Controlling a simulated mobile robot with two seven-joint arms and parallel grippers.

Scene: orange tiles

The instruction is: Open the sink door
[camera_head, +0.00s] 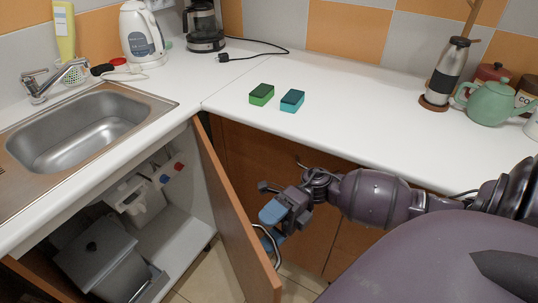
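The sink door (225,205) is a brown wooden panel, swung wide open, with its edge toward me. The cabinet under the sink (170,225) is exposed behind it. A curved metal door handle (276,258) shows on the door's outer face, near its lower free edge. My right gripper (274,225) is beside that face, at the upper part of the handle. Its two blue fingertips show a gap between them, so it looks open. I cannot tell whether a finger touches the handle. My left gripper is not in view.
The cabinet holds a grey lidded bin (95,262) and a white container (133,200). Above are the metal sink (75,130) and white counter (335,105), with two sponges (262,94), a kettle (142,35), a coffee maker (204,28) and a green teapot (490,102).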

